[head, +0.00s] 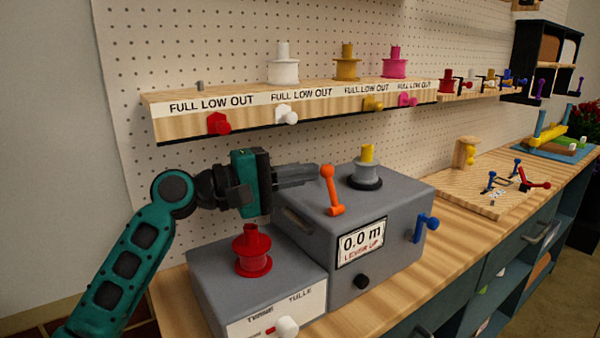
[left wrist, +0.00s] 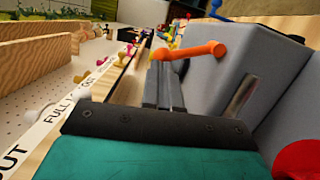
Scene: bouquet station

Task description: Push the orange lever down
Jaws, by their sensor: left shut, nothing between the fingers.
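The orange lever (head: 330,190) stands up on the front top edge of the grey machine (head: 385,215), its ball end at the top. The machine's display (head: 361,242) reads "0.0 m" and "LEVER UP". My left gripper (head: 316,173) is shut and empty, its fingertips beside the lever's ball end in the head view. In the left wrist view the shut fingers (left wrist: 165,82) point at the orange lever (left wrist: 190,51), which crosses just past the tips. I cannot tell whether they touch. My right gripper is in neither view.
A lower grey box (head: 215,280) with a red spool (head: 251,250) adjoins the machine. A blue lever (head: 427,222) sticks out of the machine's right side. A shelf (head: 240,121) with spools hangs behind. A wooden board (head: 495,180) with small tools lies to the right.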

